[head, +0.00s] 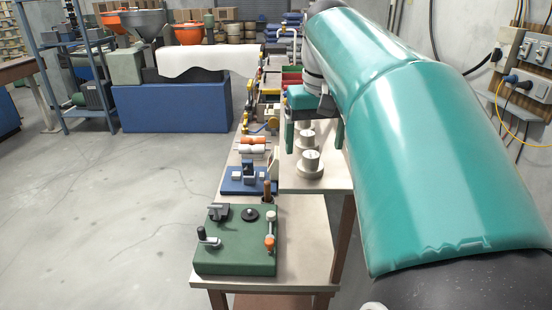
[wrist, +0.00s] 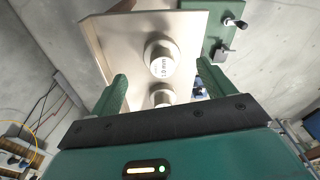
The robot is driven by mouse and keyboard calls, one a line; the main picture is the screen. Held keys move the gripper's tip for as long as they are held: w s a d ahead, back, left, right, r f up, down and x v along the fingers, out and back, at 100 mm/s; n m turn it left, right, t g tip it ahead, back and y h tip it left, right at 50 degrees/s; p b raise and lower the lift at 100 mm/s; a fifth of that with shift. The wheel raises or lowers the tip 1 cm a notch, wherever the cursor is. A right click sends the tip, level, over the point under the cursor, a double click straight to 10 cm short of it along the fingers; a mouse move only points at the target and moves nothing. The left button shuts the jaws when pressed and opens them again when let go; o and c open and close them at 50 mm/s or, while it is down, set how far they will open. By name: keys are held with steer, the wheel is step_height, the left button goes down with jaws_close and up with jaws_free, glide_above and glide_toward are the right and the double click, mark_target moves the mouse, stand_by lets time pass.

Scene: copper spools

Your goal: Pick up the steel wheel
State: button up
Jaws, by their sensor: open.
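Two pale silver, wheel-like pieces, each a wide round base with a raised round hub, stand on the raised beige board. The nearer steel wheel (head: 310,164) is clear in the head view; the farther one (head: 305,136) is partly hidden by my gripper. I cannot tell which one the task names. In the wrist view one wheel (wrist: 161,57) has a "1.0 mm" label and lies between the fingertips in the picture; the other (wrist: 162,97) is partly cut off by the gripper body. My gripper (head: 314,143) is open and empty above the board, fingers pointing down.
A green fixture board (head: 235,262) with knobs and a dark disc stands on the lower bench at the front. A blue fixture (head: 245,182) and orange-and-white rollers (head: 251,146) lie behind it. Coloured parts crowd the bench further back. Open floor lies left.

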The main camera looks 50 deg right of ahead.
mark_target(311, 154)
steer(key=f, duration=0.4)
steer(key=shift+w+d+f, duration=0.15)
steer(key=shift+w, duration=0.25)
steer(key=c, duration=1.1)
steer(key=shift+r, duration=0.65)
step_height(311, 154, up, 2)
steer(key=shift+w+r, duration=0.15)
steer(key=shift+r, duration=0.1)
steer(key=w+a+r, duration=0.4)
steer(key=a, duration=0.1)
steer(key=w+a+r, duration=0.5)
steer(key=shift+w+r, duration=0.2)
steer(key=shift+w, duration=0.1)
